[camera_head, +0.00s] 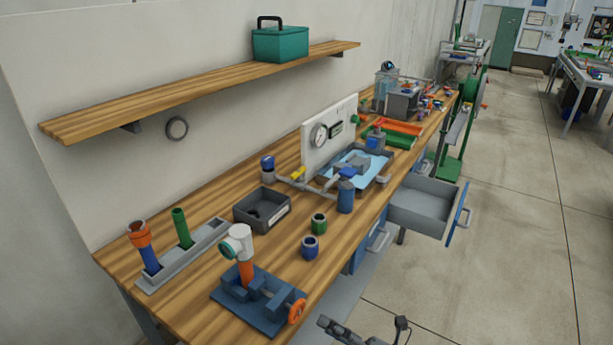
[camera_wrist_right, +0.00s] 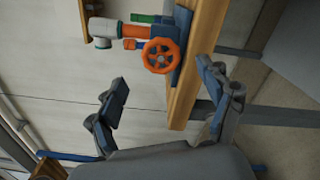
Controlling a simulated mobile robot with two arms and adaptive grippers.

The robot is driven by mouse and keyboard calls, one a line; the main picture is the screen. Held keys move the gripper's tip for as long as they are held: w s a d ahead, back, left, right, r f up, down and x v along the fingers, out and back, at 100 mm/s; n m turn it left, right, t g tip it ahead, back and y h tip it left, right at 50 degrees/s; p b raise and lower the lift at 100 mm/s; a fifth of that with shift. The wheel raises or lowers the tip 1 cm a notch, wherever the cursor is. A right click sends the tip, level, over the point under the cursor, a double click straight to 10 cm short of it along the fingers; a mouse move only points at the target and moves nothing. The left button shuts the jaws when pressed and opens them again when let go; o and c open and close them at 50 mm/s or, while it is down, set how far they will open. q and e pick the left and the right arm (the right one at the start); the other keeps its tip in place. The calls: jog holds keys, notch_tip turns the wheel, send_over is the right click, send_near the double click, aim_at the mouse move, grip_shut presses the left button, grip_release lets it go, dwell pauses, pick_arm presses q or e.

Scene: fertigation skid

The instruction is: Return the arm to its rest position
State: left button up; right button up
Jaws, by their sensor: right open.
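My right gripper (camera_head: 365,332) shows at the bottom edge of the head view, in front of the workbench's near edge and apart from it. In the right wrist view its two fingers (camera_wrist_right: 165,105) are spread wide, with nothing between them. Beyond the fingers in that view is a vise with an orange handwheel (camera_wrist_right: 160,56). The same blue vise (camera_head: 258,305) stands on the near end of the bench in the head view, with an orange pipe and a white-and-teal fitting (camera_head: 237,243) upright in it. My left gripper shows in neither view.
The wooden workbench (camera_head: 190,318) runs away to the upper right. An open grey drawer (camera_head: 422,205) juts from its front. A blue fitting (camera_head: 310,247) and a green one (camera_head: 319,223) stand near the edge. A shelf (camera_head: 200,88) is on the wall. The floor (camera_head: 500,270) at right is clear.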

jog(key=s+d+f+m+h, duration=0.1)
jog(key=d+f+m+h, duration=0.3)
jog(key=f, duration=0.3)
jog(key=d+f+m+t+h, duration=0.1)
jog(key=d+f+m+h, duration=0.15)
jog(key=f+m, duration=0.4)
jog(key=s+d+f+m+h, duration=0.1)
jog(key=d+f+m+h, duration=0.1)
jog(key=d+f+m, duration=0.45)
jog(key=s+d+f+m+g+h, duration=0.25)
jog(key=s+f, duration=0.45)
jog(key=f, duration=0.4)
jog(key=s+f+m+g+h, duration=0.1)
jog(key=s+f+m+g, duration=0.3)
jog(key=s, duration=1.2)
jog(key=s+f+m+g+h, duration=0.2)
jog(key=s+f+m+g, duration=0.2)
jog(key=s+f+m, duration=0.3)
jog(key=s+f, duration=0.4)
jog(key=s, duration=0.5)
jog(key=shift+d+f+m, duration=0.3)
jog(key=shift+d+m, duration=0.05)
jog(key=shift+d, duration=0.05)
